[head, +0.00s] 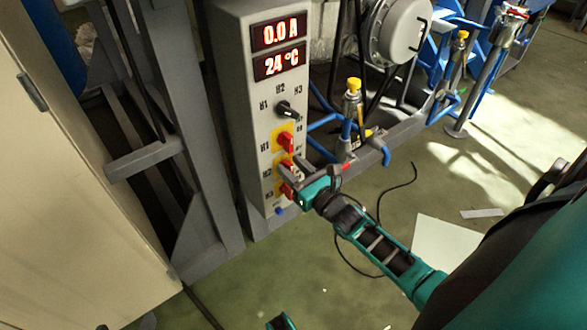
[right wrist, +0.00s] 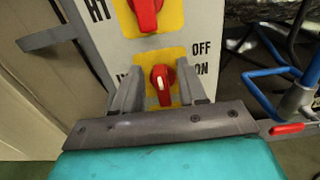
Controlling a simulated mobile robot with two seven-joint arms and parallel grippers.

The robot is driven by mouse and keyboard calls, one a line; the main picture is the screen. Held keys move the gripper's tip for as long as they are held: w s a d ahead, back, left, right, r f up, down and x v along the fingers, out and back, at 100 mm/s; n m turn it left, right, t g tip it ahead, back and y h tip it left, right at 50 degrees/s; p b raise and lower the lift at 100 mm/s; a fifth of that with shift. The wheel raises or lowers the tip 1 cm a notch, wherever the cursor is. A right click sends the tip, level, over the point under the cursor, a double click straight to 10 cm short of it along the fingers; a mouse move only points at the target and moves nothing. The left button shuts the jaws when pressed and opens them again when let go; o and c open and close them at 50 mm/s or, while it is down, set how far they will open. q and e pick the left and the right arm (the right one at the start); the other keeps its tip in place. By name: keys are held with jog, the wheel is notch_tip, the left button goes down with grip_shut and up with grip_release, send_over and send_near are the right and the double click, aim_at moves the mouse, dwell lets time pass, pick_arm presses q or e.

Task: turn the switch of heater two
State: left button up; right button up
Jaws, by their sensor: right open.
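The heater two switch, a red knob on a yellow plate (right wrist: 161,84), sits between the fingers of my right gripper (right wrist: 158,70) in the right wrist view. Its handle stands roughly upright, with OFF and ON printed to its right. The gripper is open, one finger on each side; I cannot tell whether either touches the knob. In the head view my right gripper (head: 291,174) is at the front of the grey control panel (head: 236,110) and partly hides the H2 switch.
The red H1 switch (head: 286,141) is just above and the red H3 switch (head: 286,191) just below. A black selector knob (head: 289,109) is higher up. The displays (head: 279,49) read 0.0 A and 24 °C. Blue pipes and a yellow-capped valve (head: 352,90) stand to the right.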

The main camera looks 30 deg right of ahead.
jog(key=shift+c, duration=0.3)
grip_shut()
jog(key=m, duration=0.3)
jog(key=d+m, duration=0.1)
jog(key=m, duration=0.2)
jog(key=m+p, duration=0.1)
jog(key=m, duration=0.2)
jog(key=shift+d+f, duration=0.15)
jog(key=shift+f, duration=0.15)
jog(key=shift+d+f+m, duration=0.1)
jog(key=shift+f+m, duration=0.1)
jog(key=shift+m, duration=1.25)
jog(key=shift+d+f+m, duration=0.1)
jog(key=shift+f+m, duration=0.15)
jog(key=shift+m, duration=1.25)
jog(key=shift+d+f+m, duration=0.1)
jog(key=shift+f+m, duration=0.1)
jog(key=shift+m, duration=1.25)
jog(key=shift+a, duration=0.1)
